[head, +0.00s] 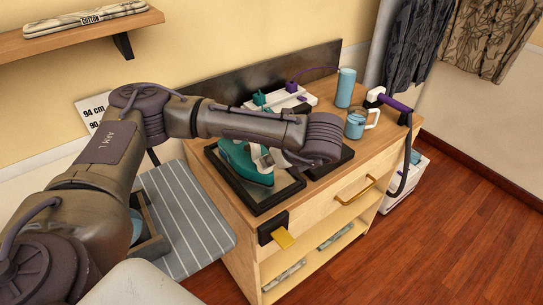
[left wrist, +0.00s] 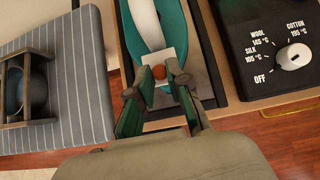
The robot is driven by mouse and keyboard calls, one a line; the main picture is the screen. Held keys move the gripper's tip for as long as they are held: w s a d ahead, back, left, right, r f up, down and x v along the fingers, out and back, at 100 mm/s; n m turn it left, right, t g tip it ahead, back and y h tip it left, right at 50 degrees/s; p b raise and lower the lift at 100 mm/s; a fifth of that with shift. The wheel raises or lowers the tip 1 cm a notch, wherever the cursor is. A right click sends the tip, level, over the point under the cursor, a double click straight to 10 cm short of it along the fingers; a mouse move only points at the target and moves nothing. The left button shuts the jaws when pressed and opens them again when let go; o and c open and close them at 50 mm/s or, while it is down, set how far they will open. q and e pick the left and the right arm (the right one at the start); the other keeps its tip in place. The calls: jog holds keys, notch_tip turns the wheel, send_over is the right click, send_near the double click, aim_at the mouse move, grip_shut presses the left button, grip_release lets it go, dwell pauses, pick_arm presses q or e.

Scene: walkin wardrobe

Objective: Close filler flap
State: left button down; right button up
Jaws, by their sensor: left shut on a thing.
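The teal and white iron (head: 245,163) rests in a black-edged tray on the wooden cabinet, partly hidden by my left arm. In the left wrist view the iron's teal body (left wrist: 178,38) runs away from my gripper. A small white flap with a round orange-red spot (left wrist: 172,68) sits at its near end; I take it for the filler flap. My left gripper (left wrist: 156,82) has its fingers on either side of this flap and is shut on it. The flap's hinge and exact angle cannot be made out. My right gripper is in neither view.
A dial panel (left wrist: 262,45) sits right of the iron. A striped ironing board (head: 190,215) lies left of the cabinet (head: 310,205). Floor is clear at right.

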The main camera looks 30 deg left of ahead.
pick_arm(q)
jog(key=shift+f, duration=0.1)
jog(key=c, duration=1.1)
grip_release()
jog(key=v, duration=1.2)
